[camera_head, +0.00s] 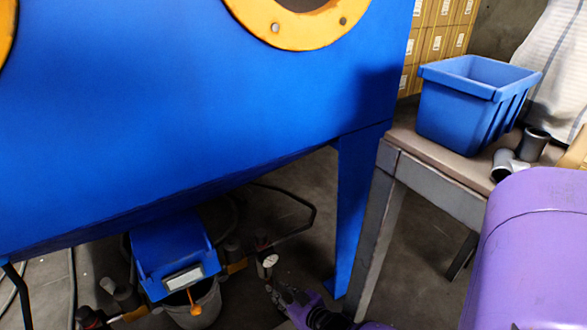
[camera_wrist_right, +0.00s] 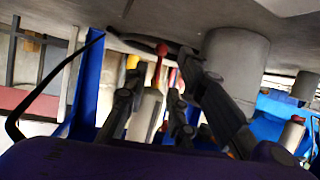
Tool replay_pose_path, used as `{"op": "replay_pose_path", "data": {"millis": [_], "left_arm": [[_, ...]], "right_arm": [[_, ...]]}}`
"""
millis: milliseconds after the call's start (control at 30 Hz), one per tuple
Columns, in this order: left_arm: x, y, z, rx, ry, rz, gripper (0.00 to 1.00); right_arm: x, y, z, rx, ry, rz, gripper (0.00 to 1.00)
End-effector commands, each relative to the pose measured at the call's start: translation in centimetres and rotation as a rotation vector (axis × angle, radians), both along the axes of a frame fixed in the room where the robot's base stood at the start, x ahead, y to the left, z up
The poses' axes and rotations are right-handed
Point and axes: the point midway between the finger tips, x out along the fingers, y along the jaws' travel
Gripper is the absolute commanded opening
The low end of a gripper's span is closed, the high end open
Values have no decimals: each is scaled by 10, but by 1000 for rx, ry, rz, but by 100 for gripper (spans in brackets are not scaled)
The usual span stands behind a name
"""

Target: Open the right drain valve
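The blue blaster cabinet (camera_head: 200,110) fills the left of the head view. Under it, pipe fittings stand on both sides of a blue box (camera_head: 170,252). The right-hand fitting has a yellow-brass part (camera_head: 236,267) and a small pale round part (camera_head: 268,262); I take this side to be the right drain valve. My right gripper (camera_head: 279,290) is low, just below and right of it. In the wrist view, the dark fingers of my right gripper (camera_wrist_right: 160,80) are spread, with a red-tipped lever (camera_wrist_right: 161,52) showing between or beyond them. Contact cannot be told. My left gripper is not seen.
A grey bucket (camera_head: 195,308) stands under the blue box. A black hose (camera_head: 300,205) curves above my gripper.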

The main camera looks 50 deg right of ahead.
Motion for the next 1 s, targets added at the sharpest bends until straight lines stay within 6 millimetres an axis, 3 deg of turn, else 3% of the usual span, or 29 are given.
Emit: {"op": "replay_pose_path", "data": {"millis": [133,333,867,1000], "left_arm": [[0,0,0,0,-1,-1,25],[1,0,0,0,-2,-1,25],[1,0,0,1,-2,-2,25],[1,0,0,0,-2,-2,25]], "right_arm": [[-32,2,12,1,3,-2,24],[-60,4,25,1,2,-1,24],[-72,5,29,-1,5,0,24],[-89,12,24,-1,34,12,24]]}}
